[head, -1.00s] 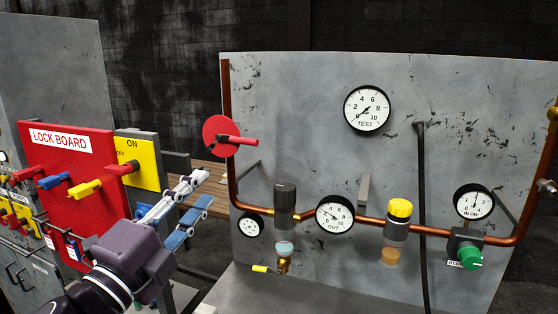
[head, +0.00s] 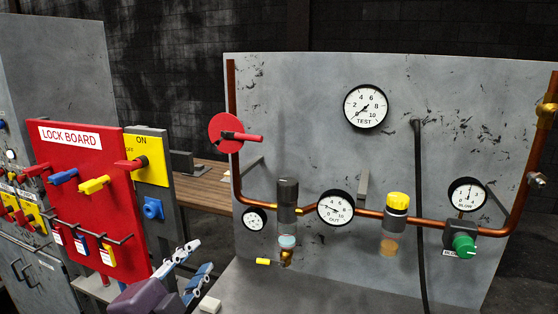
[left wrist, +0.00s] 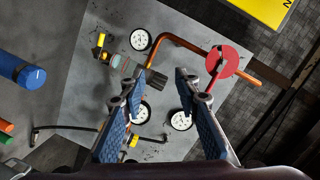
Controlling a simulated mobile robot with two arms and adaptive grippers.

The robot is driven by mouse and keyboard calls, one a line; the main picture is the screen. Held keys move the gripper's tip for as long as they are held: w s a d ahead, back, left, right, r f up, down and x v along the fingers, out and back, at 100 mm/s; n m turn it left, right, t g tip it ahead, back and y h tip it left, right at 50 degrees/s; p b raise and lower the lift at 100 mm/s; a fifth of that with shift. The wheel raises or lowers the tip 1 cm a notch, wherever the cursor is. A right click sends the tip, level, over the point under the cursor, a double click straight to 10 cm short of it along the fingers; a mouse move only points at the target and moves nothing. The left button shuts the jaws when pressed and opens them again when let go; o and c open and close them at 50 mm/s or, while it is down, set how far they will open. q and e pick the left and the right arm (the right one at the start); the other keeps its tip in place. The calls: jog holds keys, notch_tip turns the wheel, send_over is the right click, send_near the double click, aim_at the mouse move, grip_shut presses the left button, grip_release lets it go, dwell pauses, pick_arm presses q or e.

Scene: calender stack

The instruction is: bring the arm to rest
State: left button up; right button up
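My left gripper (head: 200,257) is low in the head view, in front of the gap between the red lock board (head: 88,190) and the grey gauge panel (head: 300,110). Its two blue-padded fingers are apart with nothing between them. In the left wrist view the fingers (left wrist: 159,80) are also spread and empty, with the gauge panel behind them. My right gripper is in neither view.
A red disc valve (head: 227,133) with a lever, copper pipe (head: 365,213), TEST gauge (head: 365,106) and green knob (head: 464,246) are on the panel. A yellow ON plate (head: 150,157) and blue knob (head: 152,208) stand beside the lock board. A small white block (head: 209,305) lies below.

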pick_arm(q)
jog(key=s+a+f+n+g+y, duration=0.1)
jog(key=s+f+n+g, duration=0.25)
jog(key=f, duration=0.65)
jog(key=s+a+f+n+g+y, duration=0.15)
jog(key=s+f+n, duration=0.3)
jog(key=f, duration=0.55)
jog(key=s+a+f+n+g, duration=0.1)
jog(key=s+f+n+g, duration=0.25)
jog(key=s+f, duration=0.55)
jog(key=s+a+f+n+g, duration=0.15)
jog(key=s+f+g, duration=0.4)
jog(key=s, duration=0.55)
jog(key=s+a+f+b+x, duration=0.1)
jog(key=s+x, duration=0.2)
jog(key=x, duration=1.1)
jog(key=s+a+b+x, duration=0.1)
jog(key=s+x, duration=0.1)
jog(key=x, duration=1.2)
jog(key=s+a+f+g, duration=0.1)
jog(key=s+a+f, duration=0.1)
jog(key=s+f, duration=1.5)
jog(key=shift+s+m+y+b, duration=0.3)
jog(key=shift+s+y+b, duration=0.1)
jog(key=shift+s, duration=0.1)
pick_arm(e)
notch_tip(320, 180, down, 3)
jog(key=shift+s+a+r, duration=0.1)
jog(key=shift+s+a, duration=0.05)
